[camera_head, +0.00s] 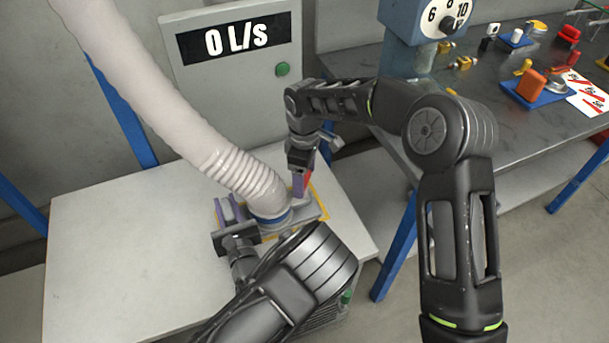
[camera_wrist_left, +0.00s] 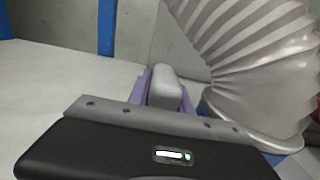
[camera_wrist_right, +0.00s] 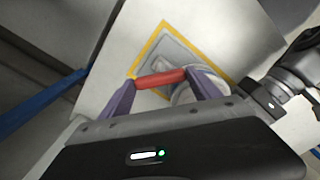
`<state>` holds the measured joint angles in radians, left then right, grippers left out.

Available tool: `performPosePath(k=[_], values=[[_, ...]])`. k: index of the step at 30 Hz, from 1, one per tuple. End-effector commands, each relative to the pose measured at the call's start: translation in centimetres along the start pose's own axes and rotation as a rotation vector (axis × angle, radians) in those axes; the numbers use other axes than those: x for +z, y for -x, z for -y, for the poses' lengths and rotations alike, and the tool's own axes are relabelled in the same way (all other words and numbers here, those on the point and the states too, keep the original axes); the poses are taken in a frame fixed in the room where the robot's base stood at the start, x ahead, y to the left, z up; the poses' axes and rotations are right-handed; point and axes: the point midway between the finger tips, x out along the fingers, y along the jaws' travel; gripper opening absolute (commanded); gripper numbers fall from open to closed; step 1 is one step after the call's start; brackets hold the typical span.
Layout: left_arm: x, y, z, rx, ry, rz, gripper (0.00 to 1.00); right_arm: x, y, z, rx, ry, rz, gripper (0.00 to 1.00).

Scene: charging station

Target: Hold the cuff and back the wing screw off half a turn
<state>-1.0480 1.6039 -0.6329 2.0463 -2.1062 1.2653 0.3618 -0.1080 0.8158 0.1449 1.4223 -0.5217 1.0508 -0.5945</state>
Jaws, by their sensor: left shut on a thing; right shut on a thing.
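The cuff (camera_head: 271,217) is a grey and blue collar at the lower end of the pale ribbed hose; its blue band also shows in the left wrist view (camera_wrist_left: 212,108). My left gripper (camera_head: 229,209) is left of it. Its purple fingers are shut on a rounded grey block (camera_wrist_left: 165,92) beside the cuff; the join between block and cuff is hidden. The wing screw (camera_wrist_right: 160,78) shows as a red bar in the right wrist view. My right gripper (camera_head: 301,184) is right of the cuff, with its purple fingers shut on the ends of the red bar. The screw's thread is hidden.
A yellow outline (camera_wrist_right: 150,45) surrounds a grey plate on the pale table (camera_head: 120,250). Behind stands a grey panel with a display (camera_head: 237,38) reading 0 L/s and a green button (camera_head: 282,69). A dark bench (camera_head: 475,115) with several small parts is at right. The table's left is clear.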

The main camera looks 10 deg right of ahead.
Motion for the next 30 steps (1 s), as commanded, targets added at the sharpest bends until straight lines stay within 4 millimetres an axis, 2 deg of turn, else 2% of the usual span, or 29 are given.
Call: performPosePath(k=[9, 10, 18, 26, 30], values=[[-0.03, 0.01, 0.01, 0.0, -0.001, -0.001, 0.0, -0.04, 0.04, 0.01, 0.0, 0.002, -0.001, 0.32], [-0.03, 0.01, 0.01, 0.0, -0.001, -0.001, 0.0, -0.04, 0.03, 0.01, 0.0, 0.002, -0.001, 0.73], [-0.03, 0.01, 0.01, 0.0, 0.0, -0.001, 0.0, -0.02, 0.01, 0.0, 0.0, 0.001, 0.0, 0.95], [-0.03, 0.01, 0.01, 0.0, 0.0, -0.001, 0.0, -0.01, 0.06, 0.0, 0.0, 0.001, 0.0, 0.95], [-0.02, 0.01, 0.01, 0.0, 0.0, -0.001, 0.0, -0.05, 0.81, -0.07, 0.002, 0.001, -0.002, 0.95]])
